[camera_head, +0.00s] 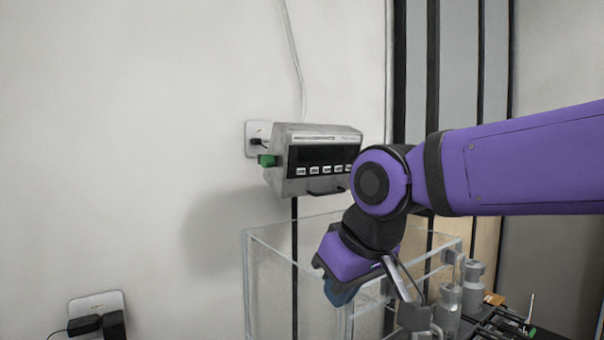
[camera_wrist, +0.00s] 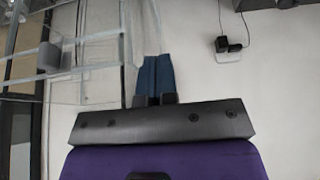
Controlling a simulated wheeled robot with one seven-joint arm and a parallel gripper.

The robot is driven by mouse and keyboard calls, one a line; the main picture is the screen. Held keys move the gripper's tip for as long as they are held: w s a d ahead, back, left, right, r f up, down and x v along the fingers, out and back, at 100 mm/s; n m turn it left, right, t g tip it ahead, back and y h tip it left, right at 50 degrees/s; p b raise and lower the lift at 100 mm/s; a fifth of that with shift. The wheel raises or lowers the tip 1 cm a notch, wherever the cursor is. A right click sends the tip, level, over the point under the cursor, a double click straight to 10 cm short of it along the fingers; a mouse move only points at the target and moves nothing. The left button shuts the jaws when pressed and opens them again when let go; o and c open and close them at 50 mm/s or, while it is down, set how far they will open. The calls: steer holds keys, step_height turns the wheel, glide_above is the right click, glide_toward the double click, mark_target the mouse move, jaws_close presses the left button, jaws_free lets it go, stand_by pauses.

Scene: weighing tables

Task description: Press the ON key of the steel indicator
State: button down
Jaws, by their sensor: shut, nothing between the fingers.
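The steel indicator (camera_head: 308,140) is a grey metal box on the wall in the head view, with a dark display and a row of light keys (camera_head: 322,170) below it. The lettering on the keys is too small to read, and my arm hides the right end of the box. My gripper (camera_head: 338,296) is below the indicator, apart from it, in front of a clear glass case. In the wrist view its blue fingers (camera_wrist: 155,76) are together and empty. The indicator cannot be made out in the wrist view.
The clear glass case (camera_head: 262,236) stands below the indicator, close to my gripper. Several grey metal weights (camera_head: 448,303) stand at the lower right. A wall socket with black plugs (camera_head: 100,312) is at the lower left. A green connector (camera_head: 267,160) sticks out from the indicator's left side.

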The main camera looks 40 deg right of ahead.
mark_target(301, 171)
steer(key=w+d+r+m+y, duration=0.1)
steer(key=w+r+m+y, duration=0.2)
steer(key=w, duration=0.5)
steer(key=w+d+r+m+t, duration=0.2)
steer(key=w+d+r+m, duration=0.1)
steer(key=w+d, duration=0.4)
steer(key=w+d+r+m+t, duration=0.3)
steer(key=w+d, duration=0.5)
steer(key=d, duration=0.3)
steer(key=shift+d+r+m+y, duration=0.15)
steer(key=shift+r+m+y, duration=0.25)
steer(key=shift+r+m, duration=0.4)
steer(key=shift+w+f, duration=0.1)
steer(key=shift+w, duration=0.05)
steer(key=shift+w+r, duration=0.2)
steer(key=shift+w, duration=1.25)
steer(key=shift+w+r, duration=0.15)
steer(key=shift+w, duration=1.3)
steer(key=shift+w+r, duration=0.2)
steer(key=shift+w, duration=1.25)
steer(key=shift+w, duration=0.1)
steer(key=shift+w+r, duration=0.1)
steer(key=shift+w, duration=0.2)
